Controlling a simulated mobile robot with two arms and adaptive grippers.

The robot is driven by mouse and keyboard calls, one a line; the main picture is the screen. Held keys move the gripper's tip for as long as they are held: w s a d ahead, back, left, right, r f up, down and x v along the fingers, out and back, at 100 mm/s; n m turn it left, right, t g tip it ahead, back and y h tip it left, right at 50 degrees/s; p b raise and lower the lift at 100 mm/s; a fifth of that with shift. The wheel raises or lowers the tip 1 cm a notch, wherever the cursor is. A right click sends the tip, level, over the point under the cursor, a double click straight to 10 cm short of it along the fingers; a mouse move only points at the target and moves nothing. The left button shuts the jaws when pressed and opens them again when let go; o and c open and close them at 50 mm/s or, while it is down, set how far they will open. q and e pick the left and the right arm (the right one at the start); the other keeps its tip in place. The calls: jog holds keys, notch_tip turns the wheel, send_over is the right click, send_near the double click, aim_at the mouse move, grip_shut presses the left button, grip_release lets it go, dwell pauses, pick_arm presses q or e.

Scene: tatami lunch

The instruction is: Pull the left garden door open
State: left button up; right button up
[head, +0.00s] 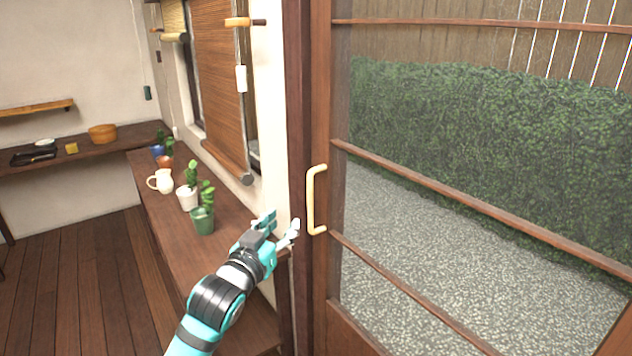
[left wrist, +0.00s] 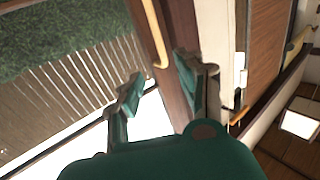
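The left garden door (head: 320,120) is a brown wooden frame with glass panes and crossbars, filling the right of the head view. Its pale, bow-shaped handle (head: 311,200) stands upright on the door's left stile. The handle also shows at the top of the left wrist view (left wrist: 154,35). My left gripper (head: 281,225) is open and empty, a little left of and below the handle in the head view. In the left wrist view its two fingers (left wrist: 160,78) are spread apart, with the handle's end just beyond them. They appear apart from the handle. My right gripper is not in view.
A long wooden counter (head: 238,238) runs along the wall under my left arm. It bears a green pot (head: 203,221), a white pot (head: 187,198) and a cream jug (head: 162,181). A bamboo blind (head: 220,80) hangs above. Wooden floor (head: 90,270) lies open at left.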

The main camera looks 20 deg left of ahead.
pick_arm(q)
jog(key=p, duration=0.1)
send_near(309, 189)
jog(key=w, duration=0.6)
jog(key=w+p, duration=0.1)
jog(key=w, duration=0.2)
jog(key=shift+w+d, duration=0.35)
jog(key=shift+w, duration=0.5)
grip_shut()
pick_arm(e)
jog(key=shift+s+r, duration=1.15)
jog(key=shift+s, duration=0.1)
pick_arm(q)
jog(key=shift+w+d+f, duration=0.1)
jog(key=shift+w+f, duration=0.05)
jog(key=shift+w, duration=0.05)
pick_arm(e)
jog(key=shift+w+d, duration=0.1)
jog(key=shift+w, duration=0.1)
